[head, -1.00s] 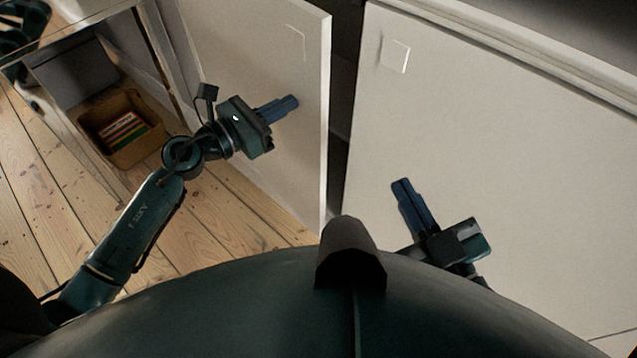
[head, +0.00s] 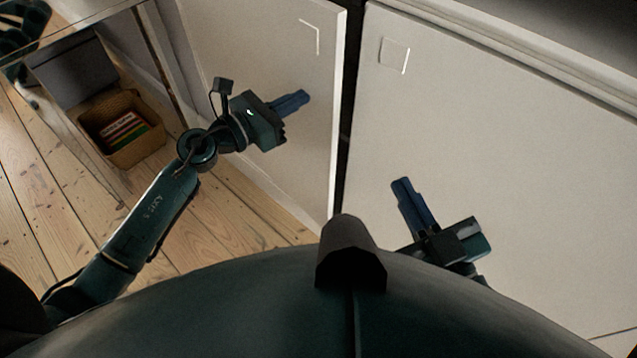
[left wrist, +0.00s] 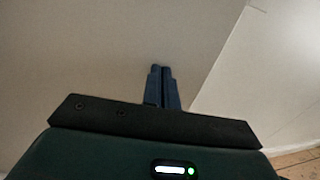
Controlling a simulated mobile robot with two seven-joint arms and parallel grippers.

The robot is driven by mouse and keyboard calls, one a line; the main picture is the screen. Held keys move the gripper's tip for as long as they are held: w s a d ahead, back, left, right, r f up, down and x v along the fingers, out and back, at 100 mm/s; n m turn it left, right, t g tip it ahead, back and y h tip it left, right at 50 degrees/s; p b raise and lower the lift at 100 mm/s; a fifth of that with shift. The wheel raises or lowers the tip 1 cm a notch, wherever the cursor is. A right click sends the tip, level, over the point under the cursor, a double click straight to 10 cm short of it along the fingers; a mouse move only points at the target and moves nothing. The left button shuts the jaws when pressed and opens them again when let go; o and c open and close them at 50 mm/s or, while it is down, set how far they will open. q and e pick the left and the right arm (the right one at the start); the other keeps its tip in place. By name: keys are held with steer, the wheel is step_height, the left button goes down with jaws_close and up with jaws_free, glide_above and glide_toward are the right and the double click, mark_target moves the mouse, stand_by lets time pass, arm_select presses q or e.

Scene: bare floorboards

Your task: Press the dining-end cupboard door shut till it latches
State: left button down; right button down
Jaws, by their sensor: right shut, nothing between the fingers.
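The left cupboard door (head: 235,45) is white with a square handle mark near its top right corner. It stands slightly ajar, with a narrow dark gap between its free edge and the right cupboard door (head: 530,150), which looks closed. My left gripper (head: 303,97) is shut and empty, its fingertips at the left door's face; contact is hard to confirm. In the left wrist view the shut fingers (left wrist: 160,70) point at the pale door panel (left wrist: 100,50). My right gripper (head: 402,184) is shut and empty in front of the right door.
A pale worktop edge (head: 500,45) runs above the right door.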

arm_select(q)
steer(key=shift+x, duration=2.5)
steer(key=shift+s, duration=0.1)
steer(key=b, duration=0.2)
glide_toward(316, 91)
steer(key=shift+w+a+f, duration=0.2)
steer(key=shift+a+f, duration=0.4)
steer(key=shift+a, duration=0.05)
steer(key=shift+w+a+f, duration=0.25)
steer(key=shift+a+f, duration=0.3)
steer(key=shift+a, duration=0.15)
